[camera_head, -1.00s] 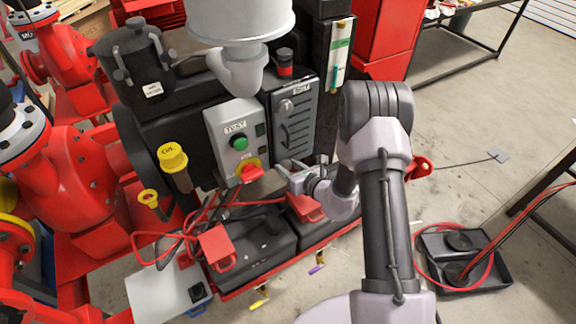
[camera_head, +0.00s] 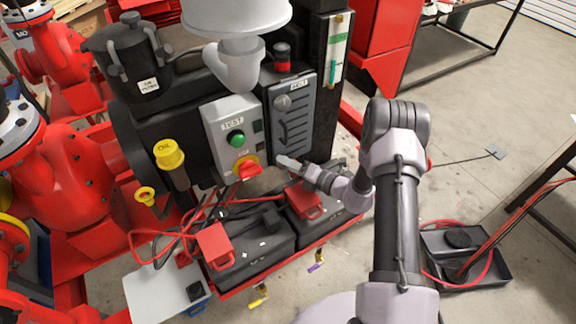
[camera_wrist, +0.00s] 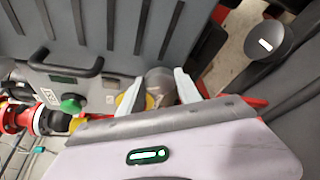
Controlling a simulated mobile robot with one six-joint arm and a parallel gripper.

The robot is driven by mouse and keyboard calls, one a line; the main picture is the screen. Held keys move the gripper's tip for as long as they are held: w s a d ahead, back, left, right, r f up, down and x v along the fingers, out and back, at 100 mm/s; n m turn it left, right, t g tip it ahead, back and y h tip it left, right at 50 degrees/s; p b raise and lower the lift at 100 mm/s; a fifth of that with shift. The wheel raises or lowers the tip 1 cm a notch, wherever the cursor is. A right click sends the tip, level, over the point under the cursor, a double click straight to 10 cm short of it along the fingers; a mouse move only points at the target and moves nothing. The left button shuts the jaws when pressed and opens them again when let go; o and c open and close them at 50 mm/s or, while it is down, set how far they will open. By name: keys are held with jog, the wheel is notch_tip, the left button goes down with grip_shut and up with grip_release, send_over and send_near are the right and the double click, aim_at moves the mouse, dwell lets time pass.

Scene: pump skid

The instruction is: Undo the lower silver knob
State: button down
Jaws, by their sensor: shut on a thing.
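The grey slotted guard panel marked BELT (camera_head: 297,118) stands upright on the skid. Its upper silver knob (camera_head: 282,101) shows near its top left. My gripper (camera_head: 282,160) is at the panel's lower end and hides the lower knob in the head view. In the wrist view, the lower silver knob (camera_wrist: 160,80) is a dull grey round between the two pale fingers of my gripper (camera_wrist: 158,90). The fingers are shut on it, one at each side. How far the knob is turned cannot be told.
Left of the panel is the TEST box with a green button (camera_head: 236,139) and a red switch (camera_head: 248,169). Black batteries (camera_head: 253,240) with red clamps and cables lie below. A grey funnel-shaped vessel (camera_head: 238,20) hangs above. Open floor (camera_head: 460,130) lies to the right.

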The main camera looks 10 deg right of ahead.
jog(key=shift+f+m+y+b, duration=0.1)
jog(key=shift+m+y+b, duration=0.3)
jog(key=shift+m, duration=0.6)
jog(key=c, duration=0.8)
grip_release()
jog(key=shift+c, duration=0.2)
jog(key=p+v, duration=0.2)
jog(key=v, duration=1.5)
jog(key=shift+s+f+p, duration=0.25)
jog(key=shift+f+p, duration=0.05)
jog(key=shift+p, duration=0.05)
jog(key=shift+d, duration=0.15)
